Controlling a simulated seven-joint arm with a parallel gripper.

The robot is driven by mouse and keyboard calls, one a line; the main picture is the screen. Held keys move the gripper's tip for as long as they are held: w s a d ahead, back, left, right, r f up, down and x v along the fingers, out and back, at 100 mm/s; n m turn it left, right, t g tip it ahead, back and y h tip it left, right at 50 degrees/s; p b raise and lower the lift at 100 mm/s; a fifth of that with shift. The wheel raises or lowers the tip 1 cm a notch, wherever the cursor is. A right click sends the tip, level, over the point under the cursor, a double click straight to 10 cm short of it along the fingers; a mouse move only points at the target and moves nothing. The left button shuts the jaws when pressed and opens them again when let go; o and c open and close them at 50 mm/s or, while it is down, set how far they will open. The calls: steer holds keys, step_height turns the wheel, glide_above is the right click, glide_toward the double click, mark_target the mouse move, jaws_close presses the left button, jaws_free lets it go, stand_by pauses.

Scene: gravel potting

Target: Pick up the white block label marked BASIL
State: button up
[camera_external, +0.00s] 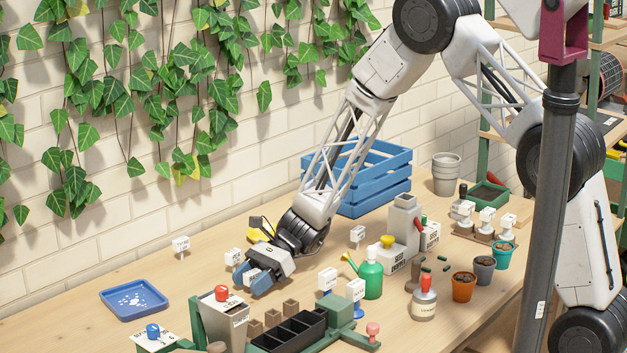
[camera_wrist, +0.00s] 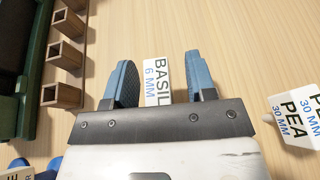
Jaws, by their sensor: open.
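The white block label marked BASIL (camera_wrist: 157,82), with "6 MM" beneath the name, lies on the wooden table in the wrist view. My gripper (camera_wrist: 162,76) is open, with one blue finger on each side of the label. A narrow gap shows between the label and each finger, so I see no grip on it. The label's lower end is hidden behind the gripper body. In the external view my gripper (camera_external: 251,279) points down low over the table, and its fingers mostly hide the label.
A white PEA label (camera_wrist: 292,118) stands to the right in the wrist view. Small brown pots (camera_wrist: 65,55) and a green tray (camera_wrist: 38,70) are at left.

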mark_target(249, 273)
stand_by(0.5)
jaws_close()
steer(key=shift+r, duration=5)
